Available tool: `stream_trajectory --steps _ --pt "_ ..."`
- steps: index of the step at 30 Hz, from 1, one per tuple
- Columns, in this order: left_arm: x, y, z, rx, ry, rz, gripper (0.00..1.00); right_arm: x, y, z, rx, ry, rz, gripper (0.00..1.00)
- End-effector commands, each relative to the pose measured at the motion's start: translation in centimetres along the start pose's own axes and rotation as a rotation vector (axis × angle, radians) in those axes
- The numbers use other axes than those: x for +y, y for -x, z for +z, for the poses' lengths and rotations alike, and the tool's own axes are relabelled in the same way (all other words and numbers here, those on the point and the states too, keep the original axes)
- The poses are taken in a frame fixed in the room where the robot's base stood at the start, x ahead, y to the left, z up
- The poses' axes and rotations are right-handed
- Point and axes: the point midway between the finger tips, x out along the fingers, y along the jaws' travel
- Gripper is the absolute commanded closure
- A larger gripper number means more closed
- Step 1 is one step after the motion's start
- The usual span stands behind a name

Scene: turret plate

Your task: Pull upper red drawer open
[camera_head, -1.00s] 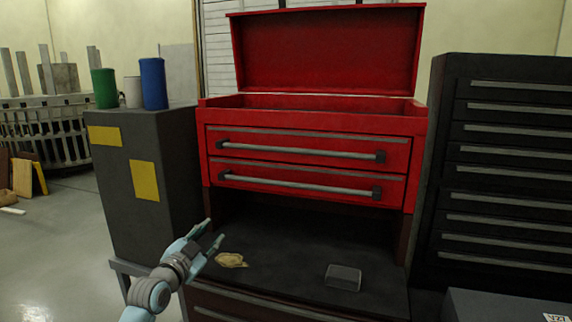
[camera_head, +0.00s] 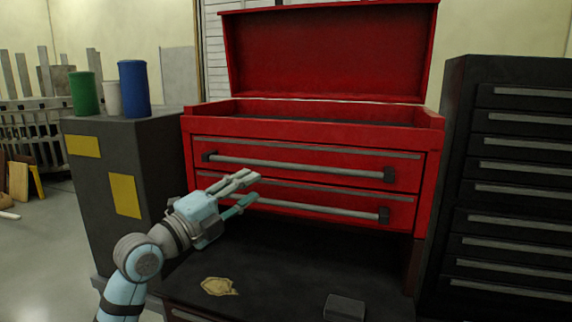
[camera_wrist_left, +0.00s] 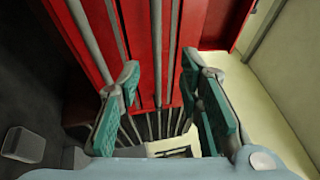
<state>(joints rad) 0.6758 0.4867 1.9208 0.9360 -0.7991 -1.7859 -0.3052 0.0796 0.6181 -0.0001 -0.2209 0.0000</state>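The red tool chest (camera_head: 300,132) has two shut drawers. The upper red drawer (camera_head: 300,150) has a long grey bar handle (camera_head: 300,168) on dark end brackets. The lower drawer's similar handle (camera_head: 325,209) is below it. My left gripper (camera_head: 253,187) is open and empty in front of the left part of the drawers, its fingertips pointing right. In the left wrist view, the upper handle (camera_wrist_left: 156,45) lies in line with the gap between the open fingers (camera_wrist_left: 160,72), and the lower handle (camera_wrist_left: 86,38) is outside them. Touching cannot be told. My right gripper is not in view.
The chest's lid (camera_head: 325,50) stands open. A dark bench top (camera_head: 275,262) below holds a tan cloth-like piece (camera_head: 219,287) and a small grey box (camera_head: 344,307). A dark cabinet (camera_head: 150,150) stands left, a black drawer cabinet (camera_head: 520,180) right.

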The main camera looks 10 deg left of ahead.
Motion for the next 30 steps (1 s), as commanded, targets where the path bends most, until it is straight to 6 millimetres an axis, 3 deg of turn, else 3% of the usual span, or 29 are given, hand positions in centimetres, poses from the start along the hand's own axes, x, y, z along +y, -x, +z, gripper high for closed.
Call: stream_trajectory --steps 6,12,17,24,30 --pt "-0.4 -6.6 -0.3 0.007 0.01 -0.002 0.67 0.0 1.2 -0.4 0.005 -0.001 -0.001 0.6" --pt "-0.2 -10.8 -0.2 0.005 0.007 -0.001 0.67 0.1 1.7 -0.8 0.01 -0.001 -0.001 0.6" --pt "-0.1 -12.1 -0.3 0.004 0.004 -0.001 0.67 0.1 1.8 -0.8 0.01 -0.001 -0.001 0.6" --pt "0.0 -12.3 -0.3 0.005 0.005 -0.001 0.67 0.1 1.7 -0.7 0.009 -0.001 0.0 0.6" --pt "0.0 -12.3 -0.3 0.006 0.005 -0.001 0.97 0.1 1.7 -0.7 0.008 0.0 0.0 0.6"
